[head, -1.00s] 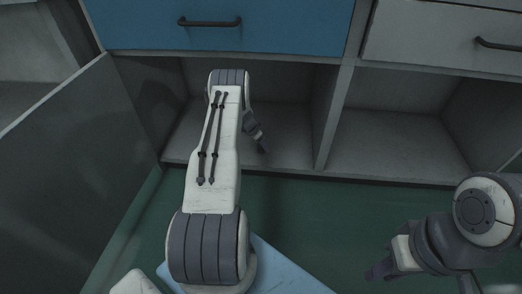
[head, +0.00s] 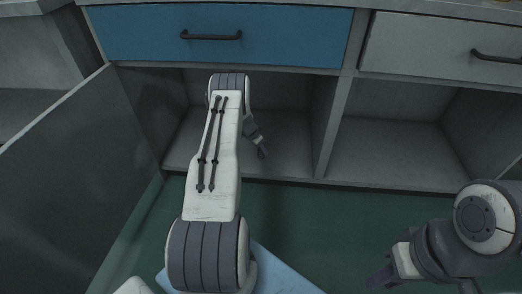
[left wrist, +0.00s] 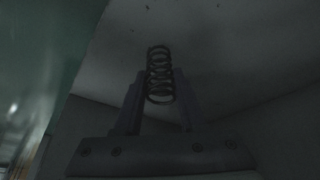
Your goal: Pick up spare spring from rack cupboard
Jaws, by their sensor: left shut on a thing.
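The spare spring (left wrist: 159,72) is a dark metal coil in the left wrist view. My left gripper (left wrist: 160,97) has its two fingers on either side of the coil and is shut on it. In the head view my left arm reaches into the left compartment of the rack cupboard (head: 279,130), with the left gripper (head: 262,151) near the compartment floor. The spring is hidden there. My right gripper (head: 380,279) is low at the right, outside the cupboard; its finger opening cannot be made out.
A blue drawer (head: 270,37) is above the left compartment and a grey drawer (head: 440,48) is to its right. The right compartment (head: 390,150) looks empty. An open grey door (head: 75,165) stands at the left. The floor (head: 320,220) is green.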

